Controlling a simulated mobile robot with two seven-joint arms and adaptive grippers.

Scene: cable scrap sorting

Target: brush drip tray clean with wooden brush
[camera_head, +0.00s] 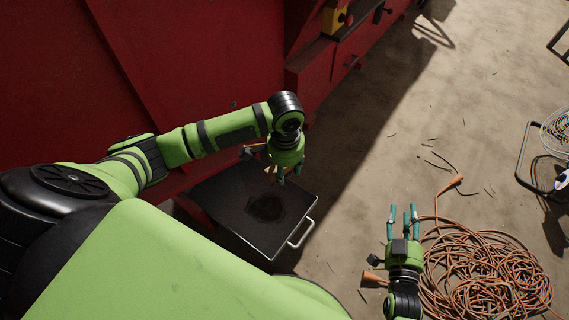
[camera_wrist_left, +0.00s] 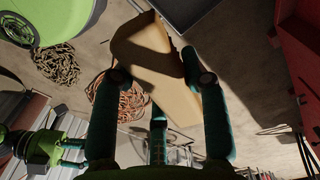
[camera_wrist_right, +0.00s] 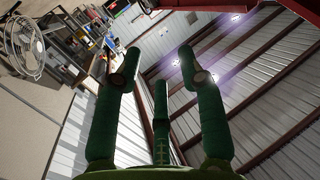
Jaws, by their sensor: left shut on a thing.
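The drip tray (camera_head: 228,192) is a dark, shallow, square pan with a pale handle (camera_head: 303,233) at its right corner. A darker patch (camera_head: 265,207) lies on its floor. My left gripper (camera_head: 277,175) hangs over the tray's far side. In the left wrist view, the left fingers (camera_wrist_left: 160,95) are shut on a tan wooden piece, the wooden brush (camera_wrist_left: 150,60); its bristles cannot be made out. In the head view the gripper mostly hides it, and contact with the tray cannot be told. My right gripper (camera_head: 403,218) is open and empty, with fingers spread (camera_wrist_right: 160,80).
A red machine (camera_head: 190,70) stands behind the tray. A tangled orange cable (camera_head: 485,275) lies on the concrete floor beside my right gripper. Small dark scraps (camera_head: 440,165) are scattered on the floor. A framed reel (camera_head: 555,135) stands at the far right. Floor between tray and cable is clear.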

